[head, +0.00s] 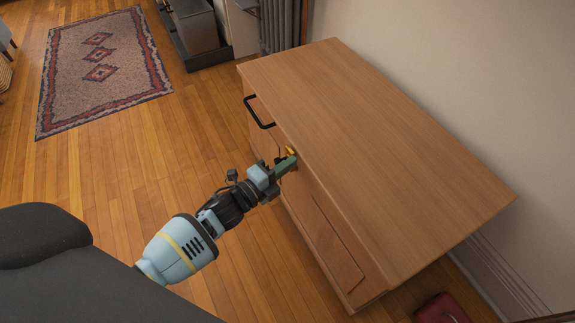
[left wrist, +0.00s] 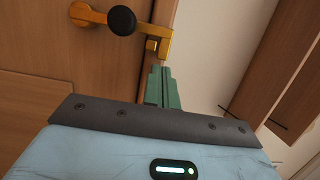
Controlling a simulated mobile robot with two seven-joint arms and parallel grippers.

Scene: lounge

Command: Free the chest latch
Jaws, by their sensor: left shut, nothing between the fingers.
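The wooden chest (head: 385,130) stands against the wall in the head view. Its yellow latch (head: 291,151) is on the front face just under the top edge, partly hidden by my gripper. In the left wrist view the latch is a yellow bar (left wrist: 143,29) with a round black knob (left wrist: 122,20), its right end at a small yellow catch (left wrist: 152,44). My left gripper (head: 290,163) is at the chest front beside the latch. Its green fingers (left wrist: 161,72) are shut and empty, just below the catch in the wrist view; whether they touch it I cannot tell. My right gripper is out of view.
A black bar handle (head: 258,113) sticks out from the chest front, beyond the latch. A patterned rug (head: 105,75) lies on the open wooden floor at the upper left. A red object (head: 441,308) lies on the floor at the chest's near end.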

